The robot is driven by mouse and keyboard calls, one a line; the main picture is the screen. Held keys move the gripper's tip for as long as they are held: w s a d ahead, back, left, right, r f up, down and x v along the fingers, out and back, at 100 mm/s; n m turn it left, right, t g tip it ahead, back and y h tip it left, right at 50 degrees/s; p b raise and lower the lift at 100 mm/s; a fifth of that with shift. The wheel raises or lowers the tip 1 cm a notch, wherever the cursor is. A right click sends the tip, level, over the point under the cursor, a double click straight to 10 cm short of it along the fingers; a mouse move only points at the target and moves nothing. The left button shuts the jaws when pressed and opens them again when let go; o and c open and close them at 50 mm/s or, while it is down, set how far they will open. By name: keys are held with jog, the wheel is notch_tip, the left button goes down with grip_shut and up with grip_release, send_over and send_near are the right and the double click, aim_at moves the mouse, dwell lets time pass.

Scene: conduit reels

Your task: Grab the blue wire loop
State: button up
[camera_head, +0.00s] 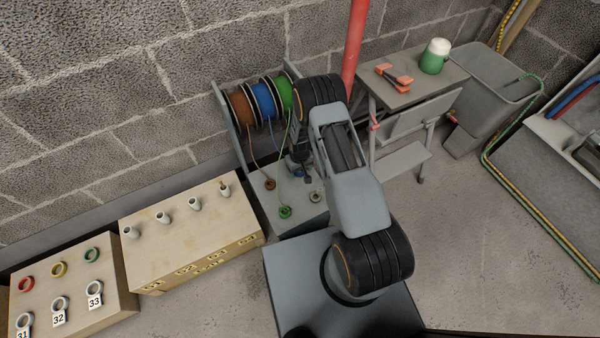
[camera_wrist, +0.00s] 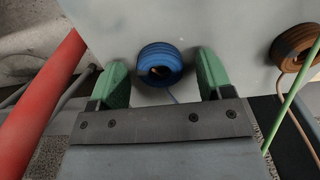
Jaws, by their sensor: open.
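The blue wire loop (camera_wrist: 150,54) sits on the pale grey surface in the wrist view, with a blue wire running from its near side. My gripper (camera_wrist: 161,64) is open. Its two green fingers stand on either side of the loop, with a visible gap on each side, and nothing is held. Whether the fingertips are level with the loop in height I cannot tell. In the head view my arm reaches over the reel stand, and the blue loop (camera_head: 299,173) is partly hidden below my gripper.
A brown loop (camera_wrist: 291,45) lies to the right in the wrist view, with a green wire crossing in front. A green loop (camera_head: 285,212) lies on the same box. Brown, blue (camera_head: 264,98) and green reels hang behind. A red pipe (camera_head: 355,45) rises close by.

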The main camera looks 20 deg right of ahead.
jog(key=c, duration=0.9)
